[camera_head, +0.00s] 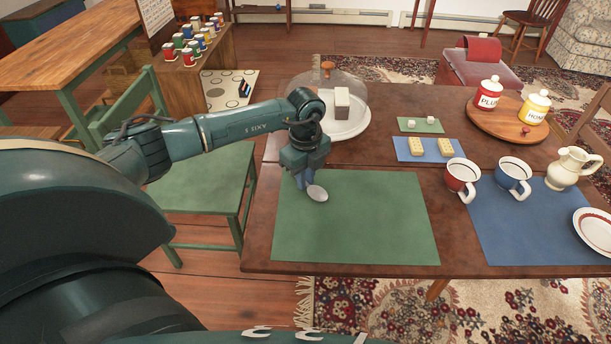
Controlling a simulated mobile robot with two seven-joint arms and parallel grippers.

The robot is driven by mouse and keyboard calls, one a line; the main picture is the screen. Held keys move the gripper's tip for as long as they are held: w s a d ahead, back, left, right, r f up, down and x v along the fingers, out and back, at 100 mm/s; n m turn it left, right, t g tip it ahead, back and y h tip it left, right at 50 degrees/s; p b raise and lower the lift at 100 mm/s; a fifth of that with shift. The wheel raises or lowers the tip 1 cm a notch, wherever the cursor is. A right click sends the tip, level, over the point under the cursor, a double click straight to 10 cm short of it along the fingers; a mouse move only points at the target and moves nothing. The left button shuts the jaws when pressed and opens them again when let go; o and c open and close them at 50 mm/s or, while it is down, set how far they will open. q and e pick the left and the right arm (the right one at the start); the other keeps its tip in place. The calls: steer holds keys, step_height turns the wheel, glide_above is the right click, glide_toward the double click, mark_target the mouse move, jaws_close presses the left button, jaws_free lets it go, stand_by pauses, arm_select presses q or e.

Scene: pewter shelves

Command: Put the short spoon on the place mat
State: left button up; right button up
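The short spoon (317,193) shows its silver bowl just below and right of my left gripper's fingertips; its handle is hidden by the fingers. My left gripper (302,181) points down and appears shut on the handle. The spoon is over the upper left part of the green place mat (360,226); I cannot tell whether it touches the mat. A blue place mat (522,238) lies to the right. My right gripper is not in view.
A glass-domed cake stand (347,129) stands behind the gripper. A red mug (462,178), a blue mug (513,176), a cream pitcher (572,168) and a plate (596,231) stand at the right. A green chair (200,190) is left of the table. Most of the green mat is clear.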

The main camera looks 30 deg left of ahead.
arm_select(q)
steer(key=o, duration=0.4)
step_height(320, 180, up, 12)
steer(key=shift+r+p, duration=0.15)
steer(key=shift+p, duration=0.25)
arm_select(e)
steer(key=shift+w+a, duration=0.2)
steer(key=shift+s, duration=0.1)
